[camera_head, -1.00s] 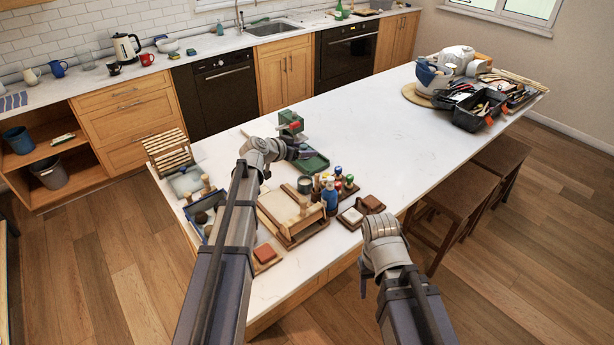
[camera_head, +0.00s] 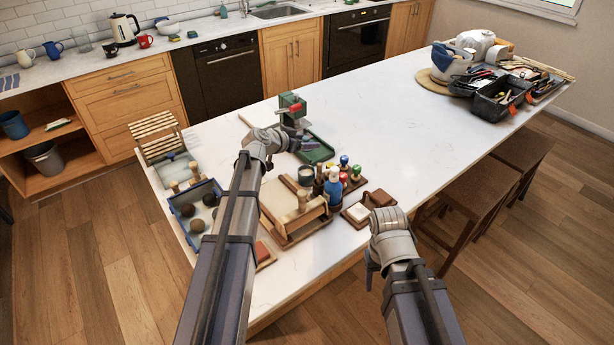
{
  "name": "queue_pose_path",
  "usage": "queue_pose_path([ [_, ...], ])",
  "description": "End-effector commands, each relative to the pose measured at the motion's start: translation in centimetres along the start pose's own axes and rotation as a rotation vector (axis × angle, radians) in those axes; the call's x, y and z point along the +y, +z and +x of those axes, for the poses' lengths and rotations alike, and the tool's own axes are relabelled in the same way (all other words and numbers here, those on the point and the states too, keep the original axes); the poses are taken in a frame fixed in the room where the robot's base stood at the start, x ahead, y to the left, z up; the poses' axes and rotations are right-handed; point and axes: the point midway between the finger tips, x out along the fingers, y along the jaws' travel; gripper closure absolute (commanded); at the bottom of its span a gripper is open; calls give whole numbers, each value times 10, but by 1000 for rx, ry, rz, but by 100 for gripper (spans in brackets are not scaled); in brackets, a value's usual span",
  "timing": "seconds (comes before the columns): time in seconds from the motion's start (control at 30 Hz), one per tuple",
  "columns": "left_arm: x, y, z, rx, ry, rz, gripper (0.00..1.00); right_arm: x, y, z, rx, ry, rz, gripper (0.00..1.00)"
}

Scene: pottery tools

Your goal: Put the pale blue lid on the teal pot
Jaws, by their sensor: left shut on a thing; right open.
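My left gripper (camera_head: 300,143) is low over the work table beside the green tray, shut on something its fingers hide. A small round dark teal pot (camera_head: 306,175) stands upright on the table, just in front of that tray, with a pale top. The gripper is behind the pot in the picture and apart from it. I cannot make out the pale blue lid anywhere; whether it is the thing in my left gripper cannot be told. My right gripper (camera_head: 372,272) is open and empty, low at the table's front edge.
A green tray (camera_head: 318,150) and a green stand with a red part (camera_head: 291,106) are near my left gripper. Several bottles (camera_head: 333,188) crowd the pot's right. A wooden frame (camera_head: 280,222) and blue box (camera_head: 190,235) are in front. The table's middle is clear.

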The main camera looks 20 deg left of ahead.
Motion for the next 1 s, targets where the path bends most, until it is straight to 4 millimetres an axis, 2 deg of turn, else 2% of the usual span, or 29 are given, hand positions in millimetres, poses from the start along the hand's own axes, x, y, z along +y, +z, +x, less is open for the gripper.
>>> queue_pose_path([
  [0.03, 0, 5, 3, 0, 0, 0, 80, -1, 0, 6, 0, 0, 0, 42],
  [0.23, 0, 5, 3, 0, 0, 0, 80, -1, 0, 6, 0, 0, -1, 42],
  [0.37, 0, 13, 7, 0, 0, 0, 80, -1, -1, 14, 0, 0, 0, 42],
  [0.73, 0, 58, 32, 0, 0, 0, 80, -6, -4, 66, 0, 0, 0, 42],
  [1.0, 0, 62, 34, 0, 0, 0, 80, -7, -4, 70, 0, 0, 0, 42],
])
